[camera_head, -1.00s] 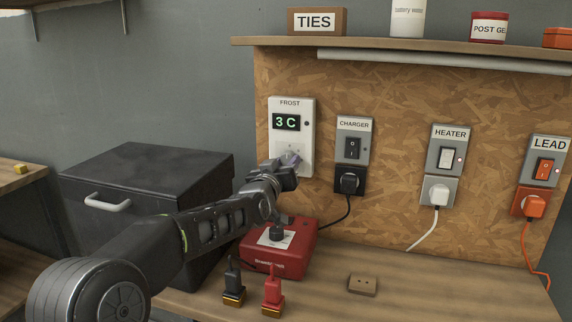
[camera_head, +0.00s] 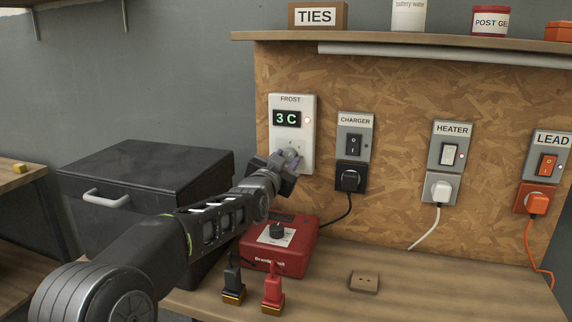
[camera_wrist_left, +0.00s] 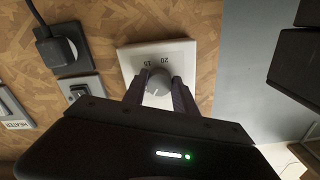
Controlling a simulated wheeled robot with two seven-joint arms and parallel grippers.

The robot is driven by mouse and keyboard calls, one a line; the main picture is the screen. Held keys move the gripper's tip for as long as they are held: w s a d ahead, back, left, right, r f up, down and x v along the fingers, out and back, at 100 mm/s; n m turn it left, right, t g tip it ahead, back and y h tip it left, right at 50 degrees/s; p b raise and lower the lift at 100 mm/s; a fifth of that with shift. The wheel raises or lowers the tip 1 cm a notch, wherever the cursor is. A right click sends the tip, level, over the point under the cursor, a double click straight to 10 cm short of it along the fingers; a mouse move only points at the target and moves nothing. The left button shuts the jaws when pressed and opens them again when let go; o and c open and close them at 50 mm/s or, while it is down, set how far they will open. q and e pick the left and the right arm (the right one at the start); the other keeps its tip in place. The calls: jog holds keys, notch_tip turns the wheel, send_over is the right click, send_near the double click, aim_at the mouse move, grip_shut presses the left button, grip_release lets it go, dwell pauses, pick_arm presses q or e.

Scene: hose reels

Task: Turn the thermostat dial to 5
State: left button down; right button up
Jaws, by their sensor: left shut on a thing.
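The thermostat is a white wall box (camera_head: 307,103) labelled FROST, with a green display (camera_head: 287,119) reading 3 C and a lit lamp beside the display. Its round grey dial (camera_head: 292,155) sits on the lower part of the box. My left gripper (camera_head: 289,164) is at the dial. In the left wrist view the dial (camera_wrist_left: 158,80) is between the two dark fingers (camera_wrist_left: 159,95), which are shut on it. Scale numbers 20 and 15 show beside the dial; the rest of the scale is hidden. My right gripper does not show.
CHARGER (camera_head: 354,137), HEATER (camera_head: 449,147) and LEAD (camera_head: 548,157) switches with plugged sockets are on the board to the right. A red charger box (camera_head: 296,246) stands below the thermostat, near my left arm. A black cabinet (camera_head: 145,165) is at left.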

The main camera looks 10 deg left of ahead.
pick_arm(q)
jog(key=shift+m+b, duration=0.5)
jog(key=shift+m, duration=1)
jog(key=c, duration=1)
grip_release()
jog(key=s, duration=0.7)
jog(key=shift+s+a+b, duration=0.25)
jog(key=shift+s+b, duration=0.1)
jog(key=shift+s, duration=0.05)
